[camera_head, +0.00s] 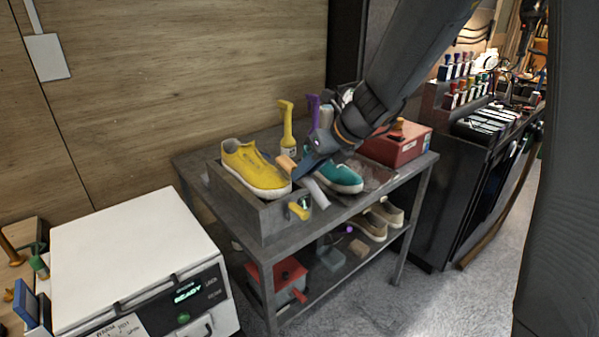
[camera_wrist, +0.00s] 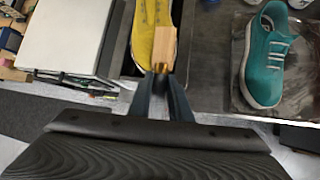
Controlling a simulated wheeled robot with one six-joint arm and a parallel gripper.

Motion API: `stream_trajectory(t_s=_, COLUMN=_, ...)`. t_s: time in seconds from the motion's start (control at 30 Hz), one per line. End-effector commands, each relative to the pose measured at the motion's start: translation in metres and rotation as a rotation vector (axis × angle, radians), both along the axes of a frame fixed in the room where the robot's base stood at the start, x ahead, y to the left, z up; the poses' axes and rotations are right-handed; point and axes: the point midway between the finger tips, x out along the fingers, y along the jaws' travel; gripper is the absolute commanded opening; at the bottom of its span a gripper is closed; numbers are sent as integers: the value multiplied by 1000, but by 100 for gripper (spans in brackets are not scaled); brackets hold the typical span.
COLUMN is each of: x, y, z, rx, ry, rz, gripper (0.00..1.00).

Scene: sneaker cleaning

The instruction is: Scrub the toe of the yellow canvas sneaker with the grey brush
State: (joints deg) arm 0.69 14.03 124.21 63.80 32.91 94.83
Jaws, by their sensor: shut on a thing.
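The yellow canvas sneaker (camera_head: 250,165) sits in a grey open tray (camera_head: 265,218) on the table, its toe toward the front right. It also shows at the top of the wrist view (camera_wrist: 150,22). My gripper (camera_head: 299,172) is beside the toe, on its right. In the wrist view my gripper (camera_wrist: 163,74) is shut on a tan wooden block (camera_wrist: 166,46), which overlaps the sneaker in that view. I cannot see bristles on the block, or tell whether it touches the shoe. A grey rod-like piece (camera_head: 314,192) lies at the tray's right edge; whether it is a brush is unclear.
A teal sneaker (camera_head: 341,180) stands close right of my gripper. A yellow bottle (camera_head: 288,130) stands behind the tray, and a red box (camera_head: 396,145) is at the back right. A yellow-handled piece (camera_head: 298,211) is at the tray's front. A white machine (camera_head: 130,250) stands at left.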

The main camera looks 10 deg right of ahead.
Motion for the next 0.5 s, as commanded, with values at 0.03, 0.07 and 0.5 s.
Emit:
stream_trajectory(t_s=0.03, x=2, y=-4, z=0, rx=0, ry=2, rz=-1, gripper=0)
stream_trajectory(t_s=0.07, x=3, y=-5, z=0, rx=0, ry=2, rz=-1, gripper=0)
stream_trajectory(t_s=0.5, x=3, y=-2, z=-3, rx=-1, ry=0, rz=2, gripper=0)
